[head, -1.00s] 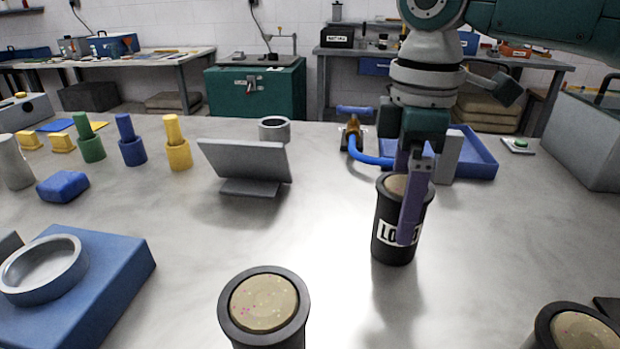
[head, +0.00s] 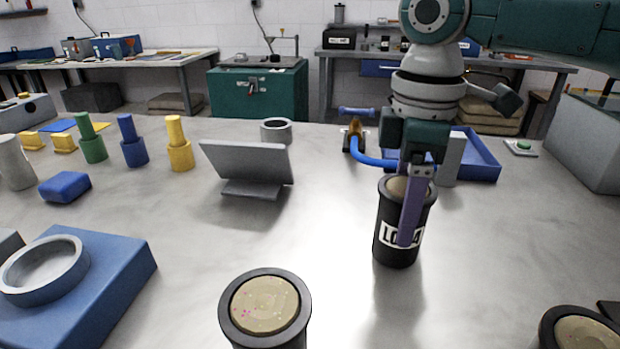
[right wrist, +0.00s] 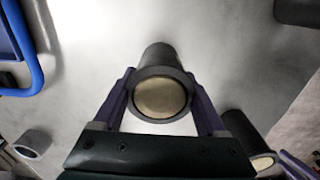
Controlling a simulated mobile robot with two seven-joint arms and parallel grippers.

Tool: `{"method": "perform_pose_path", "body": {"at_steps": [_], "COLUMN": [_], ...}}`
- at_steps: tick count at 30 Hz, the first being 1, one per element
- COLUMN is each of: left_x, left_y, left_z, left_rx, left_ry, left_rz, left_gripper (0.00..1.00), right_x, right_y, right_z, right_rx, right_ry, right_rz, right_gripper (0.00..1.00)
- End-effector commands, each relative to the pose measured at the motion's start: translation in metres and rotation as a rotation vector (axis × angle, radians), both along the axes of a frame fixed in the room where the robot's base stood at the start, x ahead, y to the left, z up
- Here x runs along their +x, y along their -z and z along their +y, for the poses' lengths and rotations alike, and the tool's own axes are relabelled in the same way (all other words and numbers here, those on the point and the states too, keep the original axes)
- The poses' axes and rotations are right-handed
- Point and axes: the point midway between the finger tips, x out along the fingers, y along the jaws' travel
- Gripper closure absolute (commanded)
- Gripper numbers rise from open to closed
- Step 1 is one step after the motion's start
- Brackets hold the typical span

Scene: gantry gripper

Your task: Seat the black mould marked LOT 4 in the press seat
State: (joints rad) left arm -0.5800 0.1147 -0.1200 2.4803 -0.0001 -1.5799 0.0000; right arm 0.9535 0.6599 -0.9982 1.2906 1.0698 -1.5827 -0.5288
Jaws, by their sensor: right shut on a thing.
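The black mould with a white label (head: 388,236) stands upright right of the middle in the head view. The label reads LO and 4, with a finger hiding part of it. My right gripper (head: 412,215) is shut on this mould from above, one purple finger across its front. In the right wrist view the mould (right wrist: 160,65) is between both fingers, its tan top facing the camera. I cannot tell whether its base touches the table. A grey ring seat (head: 45,268) on a blue block (head: 115,275) is at the left front.
Another black tan-topped mould (head: 265,304) stands at the front middle, and a third (head: 580,332) at the front right corner. A tilted grey plate (head: 245,162), a grey ring (head: 276,130) and a blue tray (head: 478,158) are behind.

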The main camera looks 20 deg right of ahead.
Motion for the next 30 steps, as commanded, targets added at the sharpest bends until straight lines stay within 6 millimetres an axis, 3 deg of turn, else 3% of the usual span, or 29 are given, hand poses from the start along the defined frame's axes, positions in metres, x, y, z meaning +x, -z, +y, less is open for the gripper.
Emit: {"method": "perform_pose_path", "body": {"at_steps": [10, 16, 20, 30], "left_x": [0.000, 0.000, 0.000, 0.000], "left_y": [-0.001, -0.003, -0.007, -0.015], "left_z": [0.002, 0.002, 0.002, 0.001], "left_rx": [0.009, 0.009, 0.009, 0.005], "left_ry": [0.005, 0.006, 0.006, 0.004], "left_rz": [0.000, 0.000, 0.000, 0.000], "left_gripper": [0.50, 0.50, 0.50, 0.50], "right_x": [0.001, 0.002, 0.002, 0.002], "right_y": [-0.003, -0.021, -0.046, -0.145], "right_z": [0.000, 0.001, 0.000, 0.001], "right_rx": [0.001, 0.004, 0.002, 0.003], "right_ry": [0.000, -0.001, -0.001, 0.000], "right_rz": [-0.003, -0.006, -0.007, -0.009], "right_gripper": [0.82, 0.82, 0.82, 0.82]}}
